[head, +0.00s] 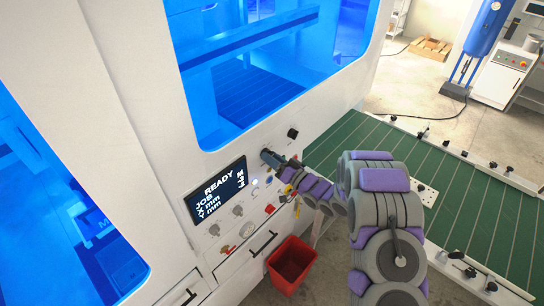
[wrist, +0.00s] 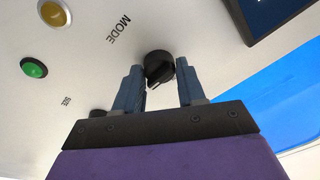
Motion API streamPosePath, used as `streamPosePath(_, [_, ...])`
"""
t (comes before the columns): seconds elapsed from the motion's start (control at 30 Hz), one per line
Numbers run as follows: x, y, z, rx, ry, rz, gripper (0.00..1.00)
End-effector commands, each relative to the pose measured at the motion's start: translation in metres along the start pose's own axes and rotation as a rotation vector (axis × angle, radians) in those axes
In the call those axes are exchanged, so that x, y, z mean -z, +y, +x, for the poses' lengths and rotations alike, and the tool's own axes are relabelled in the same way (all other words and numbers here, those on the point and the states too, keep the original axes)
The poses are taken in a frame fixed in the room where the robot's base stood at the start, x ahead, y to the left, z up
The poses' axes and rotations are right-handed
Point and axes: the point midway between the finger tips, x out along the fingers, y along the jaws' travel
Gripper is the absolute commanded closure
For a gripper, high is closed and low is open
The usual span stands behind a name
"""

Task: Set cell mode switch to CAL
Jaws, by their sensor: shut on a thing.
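The mode switch is a round black knob (wrist: 159,66) on the white panel, with the word MODE printed beside it in the wrist view. A small pale mark shows on its lower edge. CAL lettering is not visible, so I cannot tell which position it points to. My gripper (wrist: 158,72) has one finger on each side of the knob and is shut on it.
The display (head: 217,190) reads READY. Another black knob (head: 293,133) sits above right of my gripper. A green button (wrist: 34,67) and an amber button (wrist: 54,13) are nearby. A red bin (head: 291,266) stands below. A green slatted conveyor (head: 450,190) lies right.

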Motion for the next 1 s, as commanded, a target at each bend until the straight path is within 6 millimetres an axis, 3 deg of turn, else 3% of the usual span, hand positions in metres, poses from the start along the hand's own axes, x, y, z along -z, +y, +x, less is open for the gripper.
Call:
streamPosePath(0.5, [-0.0001,0.0022,-0.0004,-0.006,0.002,0.018,0.91])
streamPosePath(0.53, [0.0000,0.0022,-0.0005,-0.006,0.002,0.018,0.58])
streamPosePath(0.77, [0.0004,0.0000,-0.0010,-0.004,0.002,0.016,0.36])
streamPosePath(1.0, [0.0004,-0.0007,-0.0017,-0.003,0.002,0.015,0.36])
